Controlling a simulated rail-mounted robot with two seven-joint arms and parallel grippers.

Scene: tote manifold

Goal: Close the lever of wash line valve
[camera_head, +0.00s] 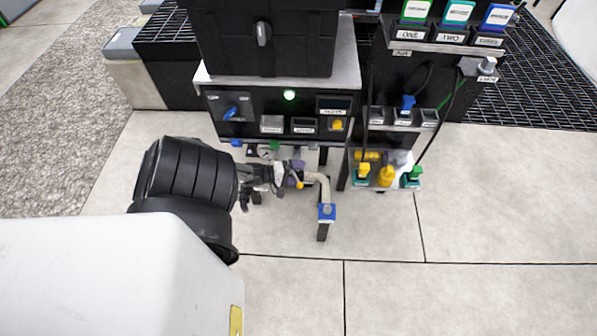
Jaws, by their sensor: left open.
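My left gripper (283,181) is in front of the pipework under the black control panel, with its fingers close to a small yellow-tipped lever (299,184). It is open; I cannot tell whether a finger touches the lever. A beige pipe (323,184) bends down beside it to a blue fitting (327,212) on a dark post. A purple-grey part (295,168) shows behind the fingers. No readable label marks the wash line valve, and my gripper hides part of the pipework. My right gripper is not in view.
The control panel (255,115) carries a blue handle (231,112), a lit green lamp (289,95) and a yellow knob (337,125). To the right, a small shelf (385,183) holds yellow and green fittings. Hanging cables run above it. The tiled floor in front is clear.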

